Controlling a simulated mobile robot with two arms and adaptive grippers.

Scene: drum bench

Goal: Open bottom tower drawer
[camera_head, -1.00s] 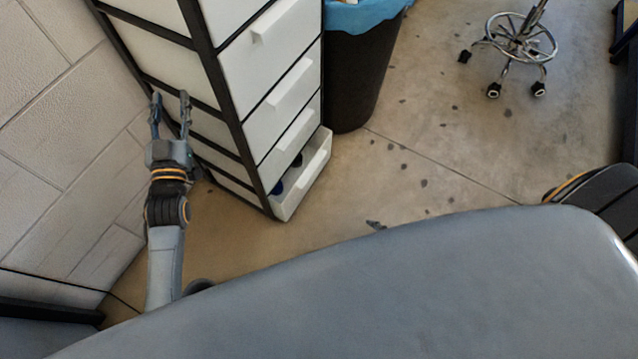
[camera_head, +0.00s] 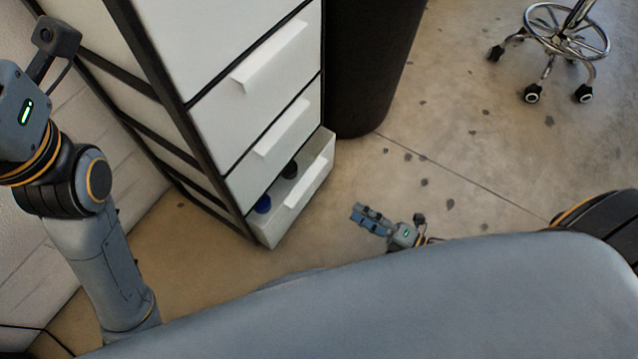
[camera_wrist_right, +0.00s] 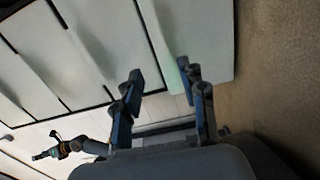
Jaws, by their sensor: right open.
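The white bottom drawer (camera_head: 296,196) of the tower (camera_head: 215,140) is partly open in the head view. A blue item (camera_head: 263,204) and a dark item (camera_head: 290,169) show inside it. My right gripper (camera_head: 368,217) is open and empty, low over the floor to the right of the drawer front. In the right wrist view its two fingers (camera_wrist_right: 160,72) stand apart before the white drawer fronts; contact cannot be told. My left arm is at the left edge of the head view, its fingers out of frame. My left gripper (camera_wrist_right: 42,155) shows small in the right wrist view.
A dark bin (camera_head: 368,65) stands right beside the tower. A wheeled stool (camera_head: 566,35) is at the upper right. The floor (camera_head: 455,150) between the drawer and the stool is clear. A pale wall (camera_head: 30,235) is at the left.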

